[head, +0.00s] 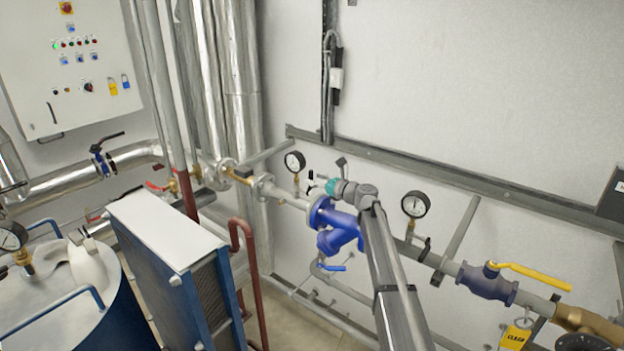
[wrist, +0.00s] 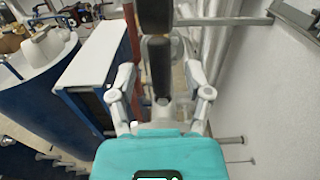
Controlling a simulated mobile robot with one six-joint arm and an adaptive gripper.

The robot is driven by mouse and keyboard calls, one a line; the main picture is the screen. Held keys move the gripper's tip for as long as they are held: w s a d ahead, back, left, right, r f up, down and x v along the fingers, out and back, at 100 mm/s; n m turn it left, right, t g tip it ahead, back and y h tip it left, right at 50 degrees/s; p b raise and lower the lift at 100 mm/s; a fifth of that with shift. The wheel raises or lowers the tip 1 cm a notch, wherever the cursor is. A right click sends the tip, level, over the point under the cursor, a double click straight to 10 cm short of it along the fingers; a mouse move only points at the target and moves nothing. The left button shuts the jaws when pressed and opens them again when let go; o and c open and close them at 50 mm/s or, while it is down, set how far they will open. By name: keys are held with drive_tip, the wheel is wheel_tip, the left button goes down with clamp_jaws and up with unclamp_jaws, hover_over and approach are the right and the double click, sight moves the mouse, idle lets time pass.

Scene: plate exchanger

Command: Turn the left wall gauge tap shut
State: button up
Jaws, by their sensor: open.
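The left wall gauge (head: 295,161) is round with a white face and black rim, on a thin brass stem above the pipe. My gripper (head: 314,185) is just right of this stem, pointing left along the wall. A small dark piece (head: 310,175), which looks like the tap's handle, shows at its fingers. In the wrist view my gripper (wrist: 160,78) has its two pale fingers spread apart. A dark upright piece (wrist: 161,82) stands between or beyond them; I cannot tell whether they touch it. A larger black shape (wrist: 155,15) above it may be the gauge edge-on.
A second wall gauge (head: 415,204) stands to the right. A blue valve (head: 338,228) sits below my gripper. The plate exchanger (head: 180,265) and a blue tank (head: 65,300) are to the left. The wall (wrist: 275,90) is close on the right in the wrist view.

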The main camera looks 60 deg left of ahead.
drive_tip(key=shift+x, duration=1.15)
drive_tip(key=shift+w, duration=0.1)
clamp_jaws()
drive_tip(key=shift+d, duration=0.2)
drive_tip(key=shift+a, duration=0.15)
drive_tip(key=shift+w, duration=0.15)
